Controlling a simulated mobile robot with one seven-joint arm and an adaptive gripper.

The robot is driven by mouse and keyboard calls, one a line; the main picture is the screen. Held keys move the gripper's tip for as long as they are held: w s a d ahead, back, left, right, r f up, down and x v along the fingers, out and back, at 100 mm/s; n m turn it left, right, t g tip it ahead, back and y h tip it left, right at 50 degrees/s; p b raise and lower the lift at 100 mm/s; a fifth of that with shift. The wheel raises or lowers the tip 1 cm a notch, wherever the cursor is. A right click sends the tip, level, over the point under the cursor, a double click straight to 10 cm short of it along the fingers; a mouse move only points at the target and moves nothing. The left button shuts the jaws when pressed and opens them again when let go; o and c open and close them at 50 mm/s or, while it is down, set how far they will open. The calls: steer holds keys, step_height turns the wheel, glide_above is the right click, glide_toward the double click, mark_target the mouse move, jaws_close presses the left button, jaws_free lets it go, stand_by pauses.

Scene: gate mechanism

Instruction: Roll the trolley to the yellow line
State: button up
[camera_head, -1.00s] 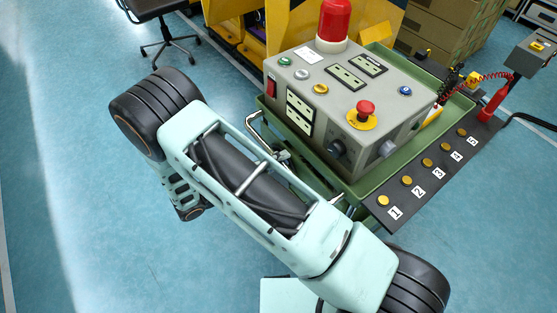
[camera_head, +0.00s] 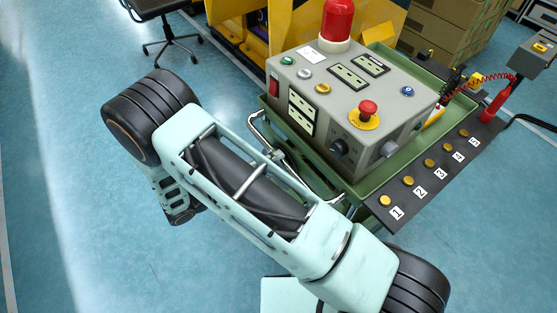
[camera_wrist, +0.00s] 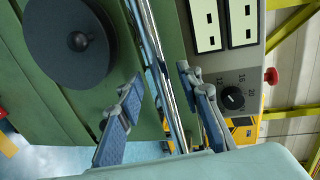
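The green trolley (camera_head: 375,182) stands right of my arm in the head view, carrying a grey control box (camera_head: 345,95). Its chrome handle (camera_head: 262,135) sticks out on the side towards my arm. In the wrist view the handle's bar (camera_wrist: 167,75) runs lengthwise between the two blue-padded fingers of my gripper (camera_wrist: 158,80). The fingers are apart, with gaps beside the bar; I cannot tell whether either touches it. In the head view my arm hides the gripper. I cannot make out a yellow line for certain; a small orange-yellow patch (camera_wrist: 7,146) shows at the wrist view's left edge.
A dark panel with numbered yellow buttons (camera_head: 430,180) runs along the trolley's right side. A yellow machine (camera_head: 285,25), a chair (camera_head: 165,20) and cardboard boxes (camera_head: 450,30) stand behind. Blue floor (camera_head: 60,190) is clear on the left.

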steer(key=v, duration=0.9)
steer(key=shift+s+a, duration=0.15)
steer(key=shift+a, duration=0.05)
stand_by(0.3)
